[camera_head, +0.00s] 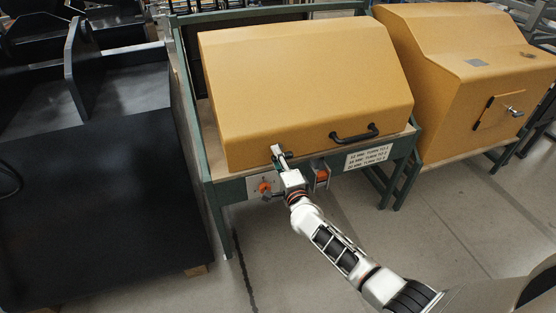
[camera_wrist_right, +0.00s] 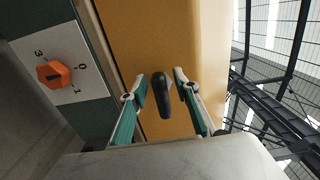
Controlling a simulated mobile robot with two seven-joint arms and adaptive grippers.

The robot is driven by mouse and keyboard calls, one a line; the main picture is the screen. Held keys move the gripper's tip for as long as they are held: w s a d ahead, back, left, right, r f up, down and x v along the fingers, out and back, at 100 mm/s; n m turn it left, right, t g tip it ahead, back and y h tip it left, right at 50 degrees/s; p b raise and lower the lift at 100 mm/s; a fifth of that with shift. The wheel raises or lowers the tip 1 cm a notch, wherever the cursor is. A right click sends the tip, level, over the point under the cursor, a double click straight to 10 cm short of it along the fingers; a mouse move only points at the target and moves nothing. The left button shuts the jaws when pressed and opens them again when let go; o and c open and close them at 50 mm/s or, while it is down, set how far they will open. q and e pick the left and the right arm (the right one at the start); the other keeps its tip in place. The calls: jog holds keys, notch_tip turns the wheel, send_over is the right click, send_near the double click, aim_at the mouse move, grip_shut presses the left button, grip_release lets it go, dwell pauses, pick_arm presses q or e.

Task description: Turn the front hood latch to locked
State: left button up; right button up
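The yellow front hood (camera_head: 300,85) is down on its green-framed bench. The hood latch (camera_wrist_right: 162,95) is a black lever on the hood's yellow front. In the right wrist view it lies between the two fingers of my right gripper (camera_wrist_right: 162,85), with a visible gap on each side. The gripper is open and reaches the lower left of the hood's front in the head view (camera_head: 279,152). There it mostly hides the latch. My left gripper is in neither view.
An orange knob (camera_head: 264,187) sits on a numbered plate below the hood edge, close to my right wrist. Another orange-and-grey part (camera_head: 321,175) is right of it. A black bar handle (camera_head: 355,134) and a printed label (camera_head: 368,157) are further right. A second yellow housing (camera_head: 460,75) stands at right.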

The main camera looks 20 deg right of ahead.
jog(key=s, duration=1.2)
jog(key=shift+d, duration=0.2)
pick_arm(q)
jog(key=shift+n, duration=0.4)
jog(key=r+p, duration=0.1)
jog(key=p, duration=0.1)
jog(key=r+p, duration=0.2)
jog(key=p, duration=0.1)
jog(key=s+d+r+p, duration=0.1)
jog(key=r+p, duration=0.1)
jog(key=p, duration=0.1)
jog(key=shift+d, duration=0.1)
pick_arm(e)
jog(key=s+f+n+g+y, duration=0.1)
jog(key=s+f+n+g, duration=0.1)
jog(key=s+n, duration=0.8)
jog(key=s+a+f+n+g+y, duration=0.1)
jog(key=s+f+n+g, duration=0.2)
jog(key=s+n, duration=0.8)
jog(key=s+g, duration=0.2)
jog(key=s, duration=0.8)
jog(key=shift+s+f+n, duration=0.2)
jog(key=shift+s+n, duration=0.1)
jog(key=shift+s, duration=0.05)
